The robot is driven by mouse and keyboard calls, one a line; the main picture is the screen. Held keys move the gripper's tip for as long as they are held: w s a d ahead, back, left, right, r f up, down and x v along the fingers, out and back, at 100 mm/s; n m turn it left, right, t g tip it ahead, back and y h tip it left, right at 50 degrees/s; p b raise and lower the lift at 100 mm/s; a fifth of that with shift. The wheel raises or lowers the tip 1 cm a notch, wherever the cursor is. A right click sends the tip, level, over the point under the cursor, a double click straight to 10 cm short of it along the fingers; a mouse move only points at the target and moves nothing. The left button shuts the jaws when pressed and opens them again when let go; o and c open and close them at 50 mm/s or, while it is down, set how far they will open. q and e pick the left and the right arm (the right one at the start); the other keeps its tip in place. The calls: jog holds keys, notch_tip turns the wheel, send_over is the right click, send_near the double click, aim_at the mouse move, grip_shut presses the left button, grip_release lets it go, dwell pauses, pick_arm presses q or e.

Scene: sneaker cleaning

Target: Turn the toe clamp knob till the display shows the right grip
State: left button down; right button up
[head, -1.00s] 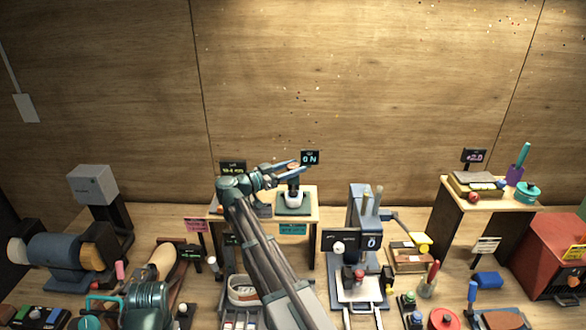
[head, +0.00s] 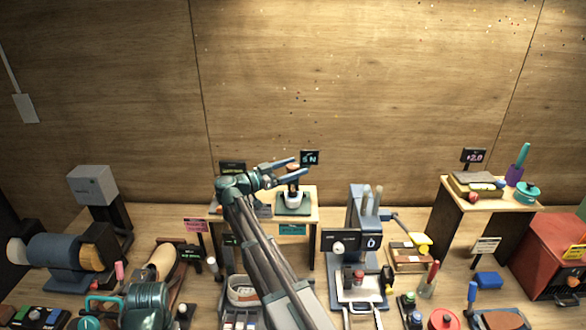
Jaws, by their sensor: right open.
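The toe clamp (head: 294,192) stands on a green pad on the small table at the back centre, with a dark upright knob on top and a white lower part. Its display (head: 310,158) is behind it and appears to read 5 N.
The small wooden table (head: 312,214) carries another display at its left. A grey press (head: 357,212) stands to its right. A higher wooden stand (head: 500,203) at the right holds a teal pot and a purple cup. The bench front is crowded with tools and bottles.

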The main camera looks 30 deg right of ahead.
jog(key=a, duration=1.3)
jog(key=shift+s+a, duration=0.3)
jog(key=shift+a, duration=0.1)
